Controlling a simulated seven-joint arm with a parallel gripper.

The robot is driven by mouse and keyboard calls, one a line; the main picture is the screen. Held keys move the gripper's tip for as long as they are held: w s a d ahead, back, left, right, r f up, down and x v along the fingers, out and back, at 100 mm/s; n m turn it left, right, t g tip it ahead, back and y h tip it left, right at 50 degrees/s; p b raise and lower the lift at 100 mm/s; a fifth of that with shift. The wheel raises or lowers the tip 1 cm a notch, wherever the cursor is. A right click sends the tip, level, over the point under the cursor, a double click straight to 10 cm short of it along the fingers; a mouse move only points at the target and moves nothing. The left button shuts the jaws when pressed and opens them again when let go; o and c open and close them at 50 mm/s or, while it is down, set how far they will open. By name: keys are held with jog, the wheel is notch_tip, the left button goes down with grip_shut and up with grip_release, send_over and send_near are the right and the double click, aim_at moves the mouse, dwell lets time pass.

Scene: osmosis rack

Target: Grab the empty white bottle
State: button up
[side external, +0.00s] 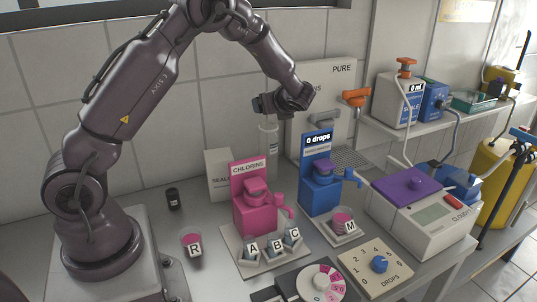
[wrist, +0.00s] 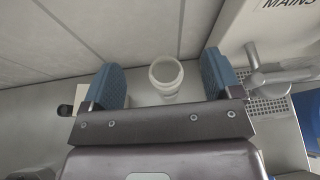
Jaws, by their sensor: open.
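The white bottle (wrist: 167,78) is upright and open-topped in the wrist view, with its round mouth facing up. In the side external view it is a pale, translucent cylinder (side external: 268,140) behind the pink chlorine dispenser, which hides its lower part. My gripper (side external: 268,104) is above the bottle in the side view. In the wrist view my gripper (wrist: 160,78) has its two blue fingers spread wide, and the bottle appears between them with gaps on both sides. Whether the fingertips are level with the bottle is unclear.
The pink chlorine dispenser (side external: 255,210) and blue drops dispenser (side external: 321,190) stand in front of the bottle. A white box (side external: 218,176) is to its left. The white panel with the tap (side external: 322,118) and drain grate (side external: 350,160) is to its right. A tiled wall is close behind.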

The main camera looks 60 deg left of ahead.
jog(key=m, duration=0.1)
send_near(266, 123)
jog(key=a, duration=0.3)
jog(key=shift+d+f+x, duration=0.1)
jog(key=shift+f+x, duration=0.1)
jog(key=shift+x, duration=0.75)
jog(key=shift+d+f+x, duration=0.1)
jog(key=shift+f+x, duration=0.1)
jog(key=shift+x, duration=0.7)
jog(key=shift+d+f+x, duration=0.1)
jog(key=shift+f+x, duration=0.1)
jog(key=shift+x, duration=0.75)
jog(key=shift+w, duration=0.1)
jog(key=c, duration=1.2)
